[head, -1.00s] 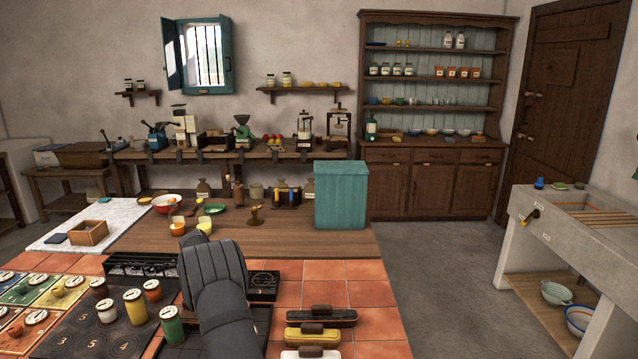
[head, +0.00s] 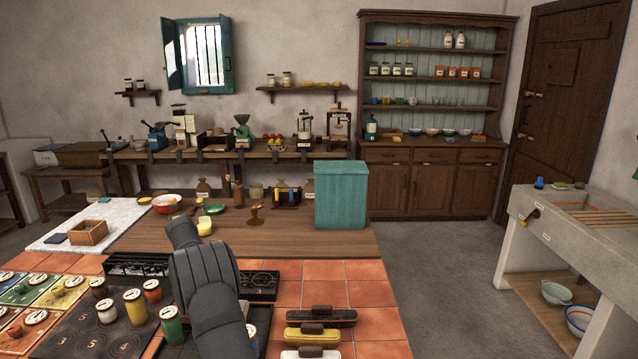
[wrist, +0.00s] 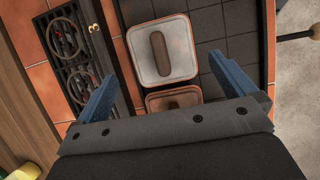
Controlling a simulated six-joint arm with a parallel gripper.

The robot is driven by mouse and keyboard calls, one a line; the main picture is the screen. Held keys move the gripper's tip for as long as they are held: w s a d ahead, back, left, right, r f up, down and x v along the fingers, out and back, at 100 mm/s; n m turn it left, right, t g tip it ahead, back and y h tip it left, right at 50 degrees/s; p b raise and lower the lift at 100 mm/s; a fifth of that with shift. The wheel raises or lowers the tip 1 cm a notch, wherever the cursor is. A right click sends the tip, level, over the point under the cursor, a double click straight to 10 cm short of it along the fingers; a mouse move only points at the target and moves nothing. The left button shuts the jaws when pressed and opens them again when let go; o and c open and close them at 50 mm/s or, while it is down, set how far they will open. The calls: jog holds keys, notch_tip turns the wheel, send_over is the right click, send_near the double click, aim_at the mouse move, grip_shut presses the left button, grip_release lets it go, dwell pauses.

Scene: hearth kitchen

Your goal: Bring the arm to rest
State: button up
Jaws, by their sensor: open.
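My gripper shows in the wrist view (wrist: 165,95) with its two blue fingers spread apart and nothing between them. Below it in that view are a pale square lidded container with a brown handle (wrist: 162,50) and a smaller brown-lidded one (wrist: 173,99), both apart from the fingers, on a dark tiled surface (wrist: 235,65). In the head view my dark arm rises over the tiled counter and hides the gripper's fingers.
The tiled counter (head: 375,298) holds several jars, such as a green one (head: 172,326), and long-handled boxes, such as a yellow one (head: 313,334). A burner grate (wrist: 72,45) lies left of the containers. A teal box (head: 341,196) stands on the wooden worktop (head: 300,241).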

jog(key=x, duration=0.8)
jog(key=shift+d+f, duration=0.1)
jog(key=shift+f, duration=0.2)
notch_tip(320, 180, up, 5)
jog(key=shift+d+f, duration=0.1)
jog(key=shift+d, duration=0.05)
jog(key=s+d+r, duration=0.2)
jog(key=d+r, duration=0.5)
jog(key=d, duration=0.4)
jog(key=w+d+f, duration=0.1)
jog(key=w+d, duration=0.1)
jog(key=d, duration=1.5)
jog(key=w+d, duration=0.3)
jog(key=d, duration=1.3)
jog(key=w+a+f, duration=0.4)
jog(key=a, duration=0.1)
jog(key=shift+w+f, duration=0.15)
jog(key=shift+f, duration=0.25)
jog(key=shift+r, duration=0.1)
